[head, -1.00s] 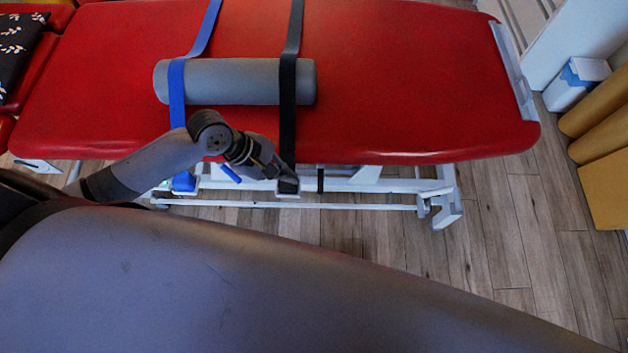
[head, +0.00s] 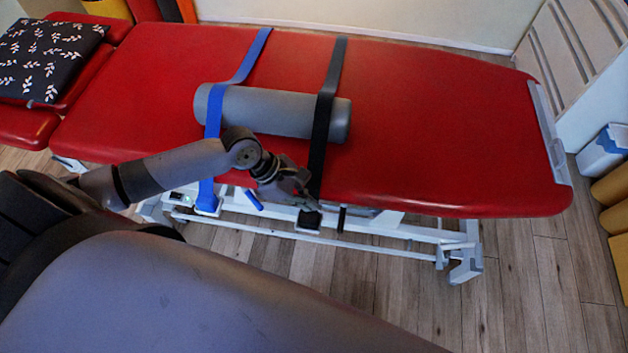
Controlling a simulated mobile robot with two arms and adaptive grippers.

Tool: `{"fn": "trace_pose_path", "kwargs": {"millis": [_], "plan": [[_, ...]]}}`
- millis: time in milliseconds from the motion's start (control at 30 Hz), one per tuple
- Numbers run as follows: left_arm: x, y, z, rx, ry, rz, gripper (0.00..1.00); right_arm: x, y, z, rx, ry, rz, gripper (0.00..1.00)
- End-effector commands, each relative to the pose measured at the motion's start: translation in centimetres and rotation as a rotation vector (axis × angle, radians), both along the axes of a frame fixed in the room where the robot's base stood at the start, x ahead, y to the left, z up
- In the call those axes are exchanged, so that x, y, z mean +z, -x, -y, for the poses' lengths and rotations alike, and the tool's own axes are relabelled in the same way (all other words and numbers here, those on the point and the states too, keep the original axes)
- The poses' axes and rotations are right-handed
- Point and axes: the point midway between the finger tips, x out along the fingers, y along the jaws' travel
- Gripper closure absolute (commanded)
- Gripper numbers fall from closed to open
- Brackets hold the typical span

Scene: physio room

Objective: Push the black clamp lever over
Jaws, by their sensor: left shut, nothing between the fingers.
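The black clamp lever (head: 341,218) is a short dark bar standing roughly upright on the table's white side rail. It is just right of the black clamp (head: 308,220), where the black strap (head: 322,130) ends. My left gripper (head: 312,202) is shut and empty, just above the black clamp and left of the lever, with a small gap to the lever. It hides the lower end of the black strap. A blue lever (head: 253,199) is tilted beside the blue clamp (head: 207,205), under the blue strap (head: 213,112). My right gripper is out of view.
The red treatment table (head: 440,130) carries a grey roll (head: 270,110) under both straps. A patterned cushion (head: 45,60) lies at the far left. The floor right of the lever is clear.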

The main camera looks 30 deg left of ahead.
Motion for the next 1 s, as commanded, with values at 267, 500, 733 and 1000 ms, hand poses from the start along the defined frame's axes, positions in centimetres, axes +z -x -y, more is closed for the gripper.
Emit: {"fn": "trace_pose_path", "kwargs": {"millis": [267,500,733,1000], "plan": [[-5.1,-1.0,3.4,-0.001,0.002,0.000,1.00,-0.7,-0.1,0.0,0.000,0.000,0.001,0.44],[-8.4,-1.6,5.5,-0.002,0.001,0.001,1.00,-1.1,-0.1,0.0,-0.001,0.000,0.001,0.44],[-9.6,-1.8,6.2,-0.001,-0.001,0.002,1.00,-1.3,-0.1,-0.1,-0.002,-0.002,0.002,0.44],[-9.7,-1.8,6.3,-0.002,0.000,0.001,1.00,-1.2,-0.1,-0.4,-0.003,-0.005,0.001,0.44]]}}
